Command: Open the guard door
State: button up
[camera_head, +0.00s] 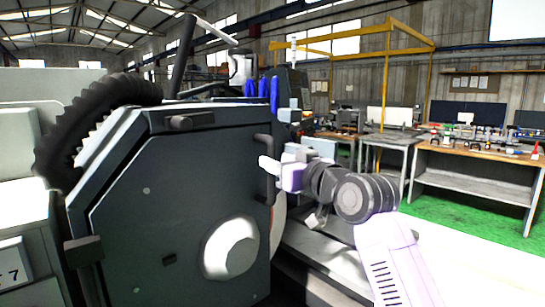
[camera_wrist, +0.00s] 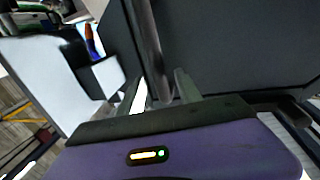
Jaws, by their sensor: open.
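The guard door (camera_head: 180,200) is a large dark grey panel with a round pale boss on the left of the head view. A dark vertical bar handle (camera_head: 265,168) stands at its right edge. My gripper (camera_head: 268,167) is at this handle, with its pale fingers reaching toward it from the right. In the wrist view the handle (camera_wrist: 148,40) runs down between the two fingers of my gripper (camera_wrist: 158,85), which are apart. The dark door panel (camera_wrist: 225,45) fills the right side there. Whether either finger touches the bar cannot be told.
A ribbed black hose (camera_head: 90,115) arches over the door's upper left. The grey machine bed (camera_head: 320,250) lies below my arm. Workbenches (camera_head: 475,165) and a yellow frame (camera_head: 385,80) stand farther back right, with green floor before them.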

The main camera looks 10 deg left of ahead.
jog(key=shift+x, duration=1.4)
grip_shut()
dwell(0.5)
